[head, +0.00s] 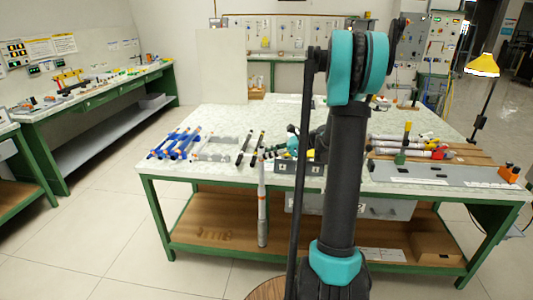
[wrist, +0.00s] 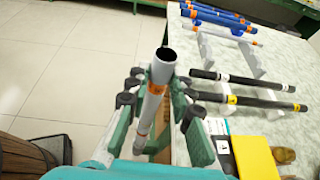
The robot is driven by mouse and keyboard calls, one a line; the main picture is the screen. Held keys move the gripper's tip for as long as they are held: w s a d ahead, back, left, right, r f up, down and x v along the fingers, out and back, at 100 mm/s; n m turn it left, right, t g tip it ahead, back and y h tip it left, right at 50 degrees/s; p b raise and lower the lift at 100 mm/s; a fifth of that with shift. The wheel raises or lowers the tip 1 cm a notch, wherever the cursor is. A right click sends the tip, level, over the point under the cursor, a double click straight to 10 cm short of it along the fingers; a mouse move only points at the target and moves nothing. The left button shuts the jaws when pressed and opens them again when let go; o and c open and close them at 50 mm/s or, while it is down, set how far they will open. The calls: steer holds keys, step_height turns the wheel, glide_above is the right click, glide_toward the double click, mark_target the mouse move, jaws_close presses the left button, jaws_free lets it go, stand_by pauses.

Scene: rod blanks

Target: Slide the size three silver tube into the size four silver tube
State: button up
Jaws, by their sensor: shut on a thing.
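My gripper (wrist: 158,104) is shut on a silver tube (wrist: 163,72) with orange bands; its open dark end faces up between the fingers. In the head view a long silver tube (head: 262,215) with orange bands hangs upright in front of the table's front edge, slimmer above and wider below. I cannot tell whether this is one tube or two tubes joined. Its size marking is not readable. My arm hides part of the gripper in the head view.
On the table (head: 225,119), blue tubes (head: 172,145) and a pale rack (head: 214,148) lie at the left. Two black tubes (wrist: 247,98) lie nearby. More silver tubes (head: 398,150) lie at the right by a green post (head: 402,150). The floor left of the table is clear.

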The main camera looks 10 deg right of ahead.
steer(key=shift+f, duration=0.75)
steer(key=o, duration=0.9)
steer(key=v, duration=1.2)
